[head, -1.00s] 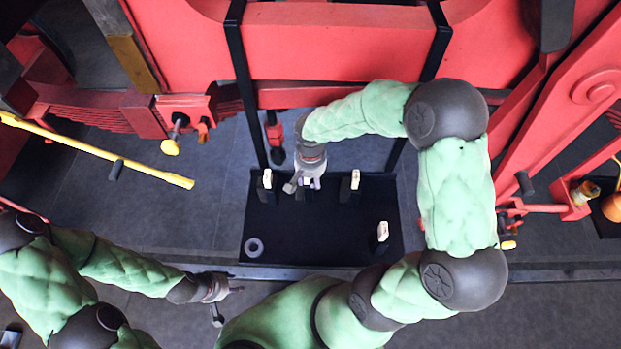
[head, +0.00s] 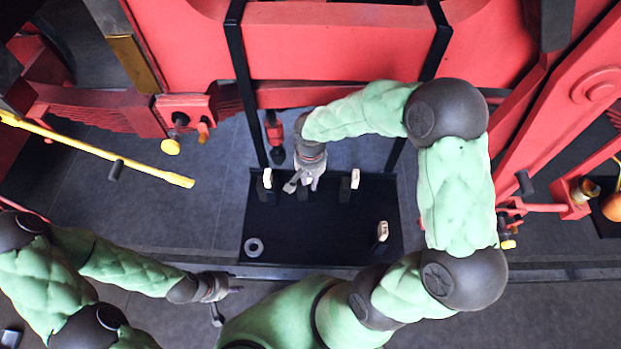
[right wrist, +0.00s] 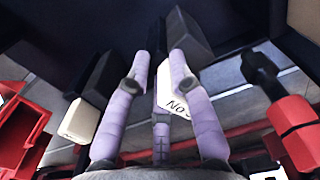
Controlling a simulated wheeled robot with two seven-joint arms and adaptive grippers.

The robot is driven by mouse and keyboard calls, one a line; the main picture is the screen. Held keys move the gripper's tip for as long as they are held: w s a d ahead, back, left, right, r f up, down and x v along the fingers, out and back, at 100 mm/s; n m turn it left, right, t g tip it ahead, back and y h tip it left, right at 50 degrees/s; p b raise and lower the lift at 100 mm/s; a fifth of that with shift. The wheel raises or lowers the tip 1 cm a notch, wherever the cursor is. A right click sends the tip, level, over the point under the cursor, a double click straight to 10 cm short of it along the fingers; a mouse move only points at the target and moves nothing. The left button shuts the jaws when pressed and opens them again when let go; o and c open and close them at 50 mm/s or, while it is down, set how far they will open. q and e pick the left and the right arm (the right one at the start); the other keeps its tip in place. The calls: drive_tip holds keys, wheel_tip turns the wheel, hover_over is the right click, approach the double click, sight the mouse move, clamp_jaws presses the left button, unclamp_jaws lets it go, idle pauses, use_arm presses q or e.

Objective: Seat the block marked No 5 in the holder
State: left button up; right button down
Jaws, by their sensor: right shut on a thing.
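My right gripper (head: 305,187) is over the black tray (head: 335,225), at the middle black stand of the back row. In the right wrist view its purple fingers (right wrist: 160,75) are shut on a block that they largely hide. A white face marked "No" (right wrist: 176,106) shows by the right finger; its number is partly covered, and I cannot tell whether it is the held block. How far the held block sits in the holder is hidden. My left gripper (head: 228,298) is open and empty, low at the left, apart from the tray.
White blocks stand on black stands left (head: 267,178) and right (head: 355,178) of my right gripper, with another at the front right (head: 382,231). A grey ring (head: 254,247) lies at the tray's front left. Red machinery (head: 340,50) rises behind.

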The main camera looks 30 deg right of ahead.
sight(310, 185)
drive_tip(key=shift+w+r, duration=0.1)
drive_tip(key=shift+r, duration=0.1)
drive_tip(key=shift+r+p, duration=0.85)
drive_tip(key=shift+r, duration=0.55)
